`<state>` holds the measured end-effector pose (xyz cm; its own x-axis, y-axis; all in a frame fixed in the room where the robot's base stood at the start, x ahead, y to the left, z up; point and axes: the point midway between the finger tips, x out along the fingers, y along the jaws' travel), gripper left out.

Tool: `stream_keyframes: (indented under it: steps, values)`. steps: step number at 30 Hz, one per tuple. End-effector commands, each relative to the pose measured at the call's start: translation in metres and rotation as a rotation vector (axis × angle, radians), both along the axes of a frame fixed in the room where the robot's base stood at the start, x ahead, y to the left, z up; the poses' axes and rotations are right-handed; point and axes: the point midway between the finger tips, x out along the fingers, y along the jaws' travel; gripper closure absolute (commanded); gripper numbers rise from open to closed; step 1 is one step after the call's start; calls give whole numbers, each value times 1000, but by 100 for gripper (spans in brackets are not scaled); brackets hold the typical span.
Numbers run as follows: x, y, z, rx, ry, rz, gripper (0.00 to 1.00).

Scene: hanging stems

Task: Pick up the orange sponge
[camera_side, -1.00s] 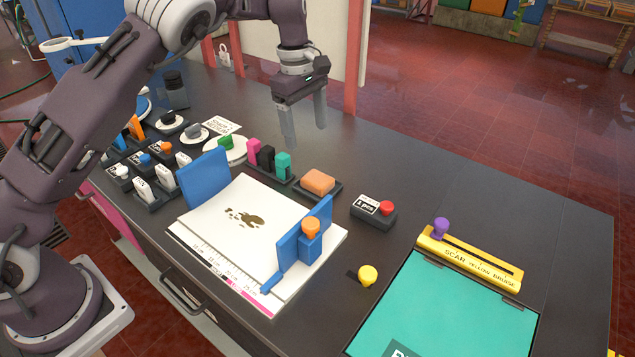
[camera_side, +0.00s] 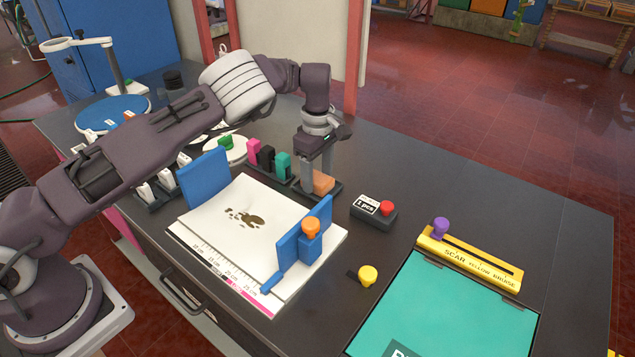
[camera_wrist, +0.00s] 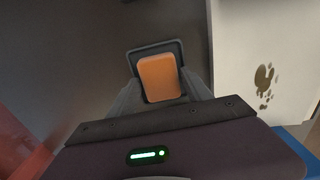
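The orange sponge (camera_side: 323,183) is a small rounded block in a shallow dark tray (camera_side: 338,191) on the dark worktop. In the wrist view the sponge (camera_wrist: 159,78) stands out clearly, with the tray's rim (camera_wrist: 152,46) behind it. My gripper (camera_side: 317,178) is lowered at the sponge and points down, and its fingers partly hide the sponge in the side view. In the wrist view one finger is on each side of the sponge. I cannot tell whether the fingers press on it. The sponge still appears to be in the tray.
Pink, black and green blocks stand in a holder (camera_side: 282,181) just left of the sponge. A black box with a red knob (camera_side: 387,208) sits to the right. A white board with blue end plates (camera_side: 205,177) lies in front. Bare worktop lies behind and right.

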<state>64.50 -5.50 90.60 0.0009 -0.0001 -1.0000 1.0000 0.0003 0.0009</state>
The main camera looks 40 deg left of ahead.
Motion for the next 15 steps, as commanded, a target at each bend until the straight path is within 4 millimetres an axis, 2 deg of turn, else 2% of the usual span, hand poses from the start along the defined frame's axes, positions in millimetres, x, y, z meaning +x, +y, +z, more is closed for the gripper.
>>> stream_keyframes:
  steps: [1, 6, 12, 15]
  values:
    - [0, 0, 0, 0, 0, 0, 54]
    - [0, 0, 0, 0, 0, 0, 87]
    - [0, 0, 1, 0, 0, 0, 90]
    - [0, 0, 10, -1, -1, -1, 90]
